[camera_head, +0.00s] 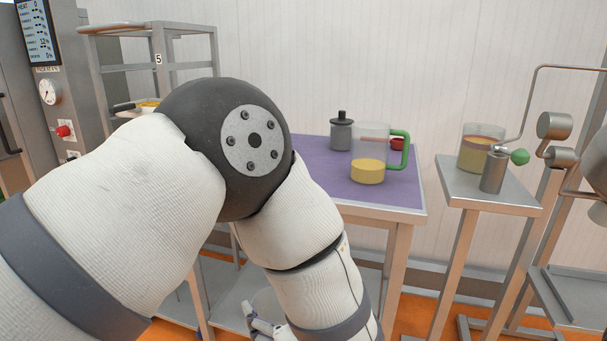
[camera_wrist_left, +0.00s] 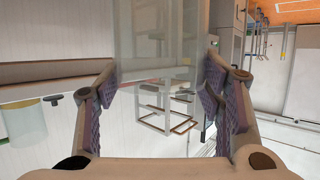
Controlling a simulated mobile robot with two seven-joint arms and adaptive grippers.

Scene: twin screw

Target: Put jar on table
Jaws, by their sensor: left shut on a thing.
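A clear glass jar (camera_wrist_left: 155,45) stands between the two fingers of my left gripper (camera_wrist_left: 160,90) in the left wrist view, and the pads press on its sides. In the head view my left gripper (camera_head: 264,328) is low in the picture, mostly hidden behind my forearm. Part of the clear jar (camera_head: 266,300) shows there, below the tabletop's height in the picture. The table (camera_head: 385,208) with a purple top is behind my arm, its left part covered by it. My right gripper is not in view.
A small stand (camera_head: 465,190) at right bears a yellow-filled container (camera_head: 478,158) and a crank device. A shelf rack (camera_head: 165,68) stands at left.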

